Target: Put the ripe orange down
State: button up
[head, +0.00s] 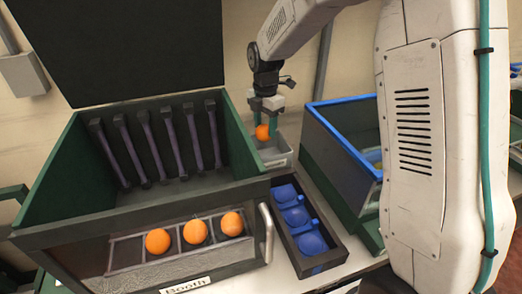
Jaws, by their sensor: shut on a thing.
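My gripper (267,124) is shut on an orange (262,132), with a fingertip on each side of it. The gripper points down and holds the orange over a small grey bin (281,160) behind the tray of blue cups. From this angle I cannot tell whether the orange touches the bin's inside. Three more oranges sit in a row in the slotted rack (176,238) at the front of the booth: left (158,241), middle (195,231) and right (232,223).
The green-walled booth (240,133) stands at left with its dark lid up. A dark tray (322,262) with blue cups lies right of it. A blue-rimmed crate (340,136) stands right of the grey bin, partly behind my arm.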

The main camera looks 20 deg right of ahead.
notch_tip(320, 180, down, 9)
jog(key=shift+r, duration=0.1)
dwell(0.3)
jog(key=o, duration=1)
